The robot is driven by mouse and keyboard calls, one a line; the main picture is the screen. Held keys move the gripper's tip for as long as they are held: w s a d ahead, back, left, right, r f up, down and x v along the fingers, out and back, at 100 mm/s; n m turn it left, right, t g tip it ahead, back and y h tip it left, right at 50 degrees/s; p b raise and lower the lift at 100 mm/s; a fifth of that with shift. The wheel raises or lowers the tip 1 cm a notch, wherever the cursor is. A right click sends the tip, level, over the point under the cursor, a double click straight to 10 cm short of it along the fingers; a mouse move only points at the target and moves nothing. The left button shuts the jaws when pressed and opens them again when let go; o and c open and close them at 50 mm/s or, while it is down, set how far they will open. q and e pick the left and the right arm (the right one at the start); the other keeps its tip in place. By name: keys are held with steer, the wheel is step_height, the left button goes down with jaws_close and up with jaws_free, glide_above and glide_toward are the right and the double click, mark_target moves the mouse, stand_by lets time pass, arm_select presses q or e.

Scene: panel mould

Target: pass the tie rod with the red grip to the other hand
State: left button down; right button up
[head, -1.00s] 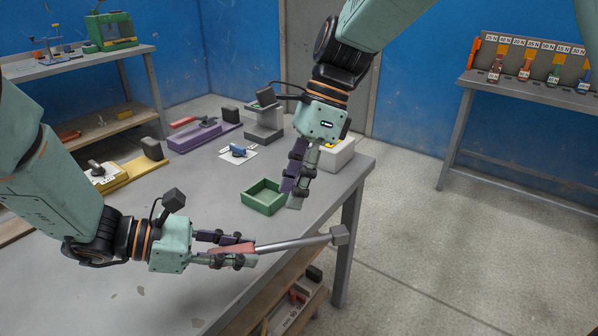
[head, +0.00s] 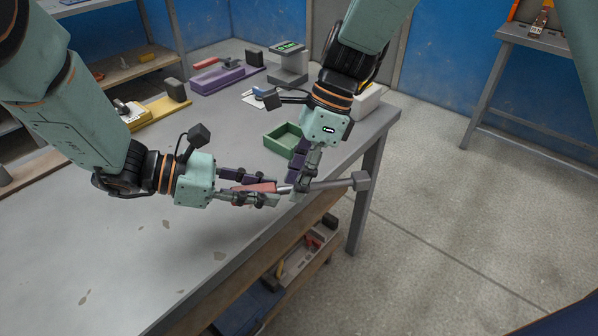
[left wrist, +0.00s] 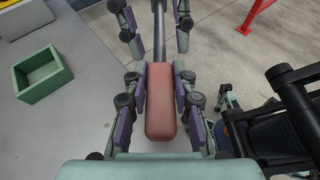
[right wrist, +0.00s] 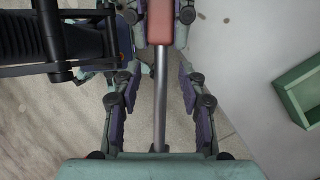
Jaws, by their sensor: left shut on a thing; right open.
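The tie rod has a red grip (head: 262,187), a grey shaft (head: 325,185) and a grey block (head: 361,180) at its far end. My left gripper (head: 262,190) is shut on the red grip and holds the rod roughly level near the table's right edge. The grip also shows between the left fingers in the left wrist view (left wrist: 160,105). My right gripper (head: 300,182) is open, with its fingers on both sides of the bare shaft just beyond the grip. In the right wrist view the shaft (right wrist: 160,95) runs between the right fingers with gaps on both sides.
A green open box (head: 284,140) stands on the grey table (head: 120,255) behind the right gripper. Purple (head: 215,80) and yellow (head: 160,108) fixtures stand farther back. A lower shelf with tools (head: 300,255) lies beneath. The table's front is clear.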

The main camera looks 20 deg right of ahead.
jaws_close()
stand_by(0.3)
arm_select(q)
steer(key=c, duration=1)
jaws_free()
